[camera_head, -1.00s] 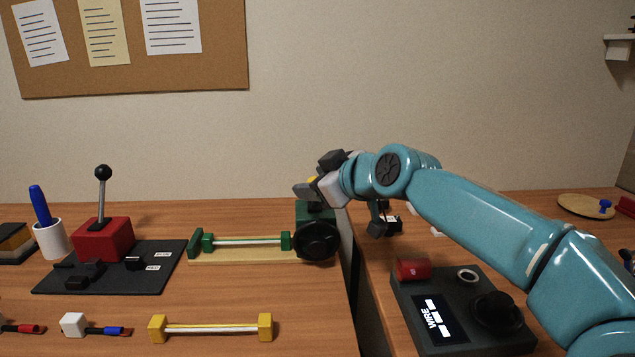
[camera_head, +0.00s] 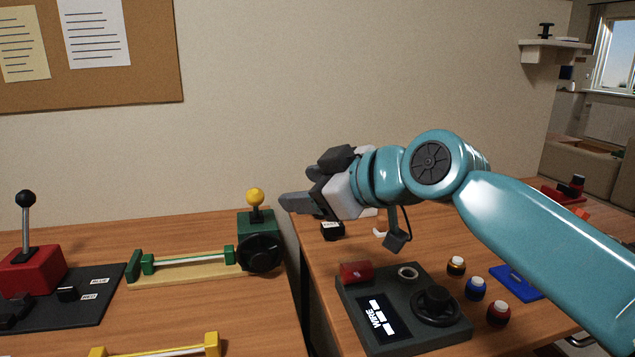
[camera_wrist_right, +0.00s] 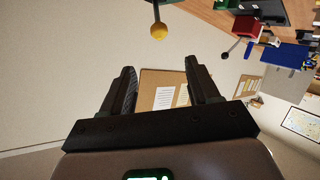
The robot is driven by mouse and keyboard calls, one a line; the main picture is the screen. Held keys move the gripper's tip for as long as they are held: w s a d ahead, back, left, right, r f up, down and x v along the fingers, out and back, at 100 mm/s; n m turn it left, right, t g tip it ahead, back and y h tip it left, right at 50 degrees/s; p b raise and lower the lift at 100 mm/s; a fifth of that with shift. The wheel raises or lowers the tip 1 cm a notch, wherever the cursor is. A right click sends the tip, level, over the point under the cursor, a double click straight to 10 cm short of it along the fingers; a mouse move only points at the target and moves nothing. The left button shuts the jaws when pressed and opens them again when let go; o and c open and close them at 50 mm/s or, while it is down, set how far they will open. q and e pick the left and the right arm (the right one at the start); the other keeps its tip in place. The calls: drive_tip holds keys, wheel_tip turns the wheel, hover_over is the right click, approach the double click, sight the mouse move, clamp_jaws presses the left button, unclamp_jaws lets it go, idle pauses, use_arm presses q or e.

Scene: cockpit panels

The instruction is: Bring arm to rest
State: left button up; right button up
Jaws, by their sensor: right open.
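My right gripper (camera_head: 290,203) is at the end of the teal arm, which comes in from the right in the head view. It points left above the gap between the two desks, near the yellow knob (camera_head: 256,196) on the green box (camera_head: 257,228). In the right wrist view my right gripper (camera_wrist_right: 158,75) shows two black fingers wide apart with nothing between them. The yellow knob (camera_wrist_right: 158,31) hangs beyond the fingertips there, apart from them. My left gripper is in neither view.
A red lever box (camera_head: 32,270) is at far left. The air above the left desk is clear.

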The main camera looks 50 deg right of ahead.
drive_tip(key=shift+v, duration=0.95)
